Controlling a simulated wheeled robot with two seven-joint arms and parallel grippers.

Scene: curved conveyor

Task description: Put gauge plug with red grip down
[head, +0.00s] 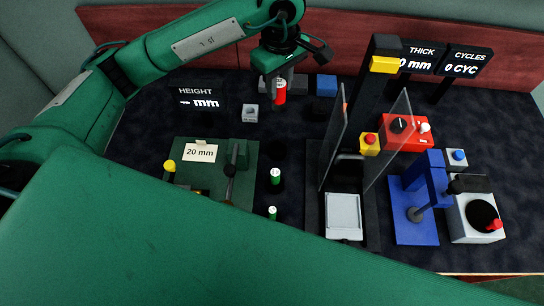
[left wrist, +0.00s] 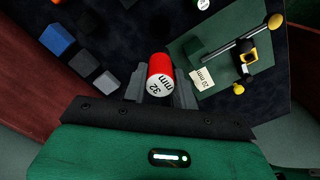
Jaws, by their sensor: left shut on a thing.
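The gauge plug with red grip (head: 280,92) shows small at the back of the dark table in the head view. In the left wrist view the plug (left wrist: 160,72) is a red cylinder with a white end marked 32 mm. My left gripper (head: 274,88) is shut on it, with a dark finger on each side. The plug's far end is hidden in the wrist view, and I cannot tell whether it touches the table. My right gripper is not in view.
Grey and blue blocks (head: 326,85) stand beside the plug. A green plate (head: 243,185) with a 20 mm card and two green-gripped plugs (head: 275,176) lie nearer. Clear panels (head: 388,140), a red control box (head: 405,130) and a blue stand (head: 415,232) occupy the right.

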